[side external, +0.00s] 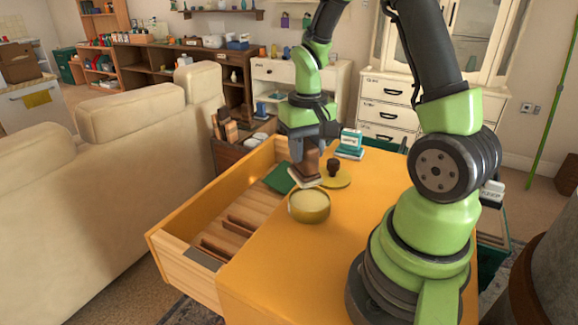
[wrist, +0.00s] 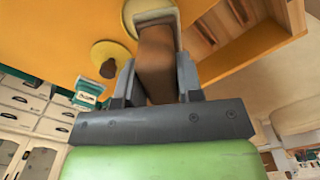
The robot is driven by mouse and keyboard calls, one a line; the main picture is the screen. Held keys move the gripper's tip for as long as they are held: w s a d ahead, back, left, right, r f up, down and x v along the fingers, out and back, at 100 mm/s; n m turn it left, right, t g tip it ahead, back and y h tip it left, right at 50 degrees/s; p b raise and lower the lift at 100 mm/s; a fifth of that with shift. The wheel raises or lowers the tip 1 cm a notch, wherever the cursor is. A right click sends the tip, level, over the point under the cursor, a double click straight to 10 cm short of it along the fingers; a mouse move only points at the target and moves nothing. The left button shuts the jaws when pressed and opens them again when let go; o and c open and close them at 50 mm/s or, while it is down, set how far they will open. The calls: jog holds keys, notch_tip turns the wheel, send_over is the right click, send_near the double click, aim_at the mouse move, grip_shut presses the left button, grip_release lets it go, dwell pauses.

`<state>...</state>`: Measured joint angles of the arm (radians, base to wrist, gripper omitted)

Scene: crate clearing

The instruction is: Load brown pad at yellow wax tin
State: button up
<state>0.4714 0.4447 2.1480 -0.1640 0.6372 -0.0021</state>
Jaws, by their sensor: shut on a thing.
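The brown pad (side external: 307,160) is a brown block with a pale lower end. My gripper (side external: 306,150) is shut on it and holds it tilted, just above the back edge of the yellow wax tin. In the wrist view the brown pad (wrist: 157,62) sits between the fingers of my gripper (wrist: 158,88). The yellow wax tin (side external: 309,212) stands open on the orange top, with pale wax inside. I cannot tell whether pad and tin touch.
A yellow lid with a dark knob (side external: 341,181) lies behind the tin. A teal and white block (side external: 350,146) stands farther back. An open wooden drawer (side external: 183,262) with dividers and a green piece (side external: 279,179) is at left. The orange top (side external: 275,262) is clear in front.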

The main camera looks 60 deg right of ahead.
aim_at(311, 175)
jog(key=shift+s+d+m, duration=0.2)
jog(key=shift+d+m, duration=0.4)
jog(key=shift+d, duration=0.35)
jog(key=shift+f, duration=3)
jog(key=shift+f, duration=0.65)
jog(key=shift+r, duration=3.55)
